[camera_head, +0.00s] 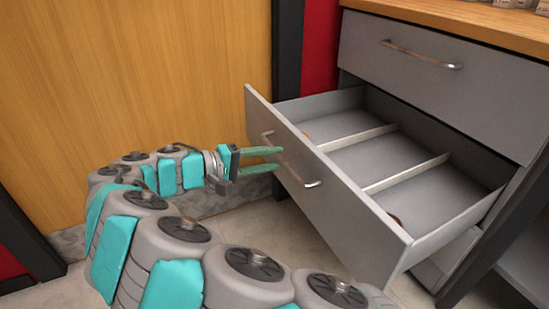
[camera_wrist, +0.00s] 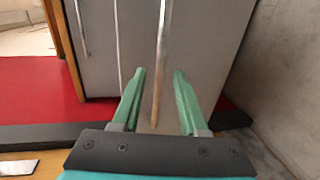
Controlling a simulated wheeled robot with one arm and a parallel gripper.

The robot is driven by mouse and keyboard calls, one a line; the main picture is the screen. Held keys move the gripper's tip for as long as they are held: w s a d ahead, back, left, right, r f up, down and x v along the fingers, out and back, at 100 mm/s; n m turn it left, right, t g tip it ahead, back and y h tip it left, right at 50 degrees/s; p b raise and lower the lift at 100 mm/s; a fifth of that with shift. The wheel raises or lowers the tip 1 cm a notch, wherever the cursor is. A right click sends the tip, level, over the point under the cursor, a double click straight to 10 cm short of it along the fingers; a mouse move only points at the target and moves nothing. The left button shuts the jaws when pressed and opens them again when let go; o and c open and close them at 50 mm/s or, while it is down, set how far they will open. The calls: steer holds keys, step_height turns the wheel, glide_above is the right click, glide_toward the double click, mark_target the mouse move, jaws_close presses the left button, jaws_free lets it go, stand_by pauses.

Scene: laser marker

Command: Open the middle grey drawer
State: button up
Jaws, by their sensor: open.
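The middle grey drawer (camera_head: 340,190) is pulled well out of the grey cabinet in the head view, showing its inside with light dividers. Its front carries a curved metal handle (camera_head: 311,184). My gripper (camera_head: 280,158) is open at the handle, coming from the left with its two green fingers by the drawer front. In the wrist view, the handle (camera_wrist: 161,60) runs between the open fingers of my gripper (camera_wrist: 159,72), with a gap on each side. The drawer front (camera_wrist: 205,50) fills the space behind it. Whether the fingertips touch the front is unclear.
The top grey drawer (camera_head: 440,80) is shut, with its own handle (camera_head: 420,55), under a wooden top (camera_head: 470,22). A wooden panel (camera_head: 140,80) stands at the left. Tiled floor (camera_head: 290,225) shows below the open drawer. Small brown items lie inside it.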

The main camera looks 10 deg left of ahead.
steer(key=v, duration=0.6)
stand_by(0.3)
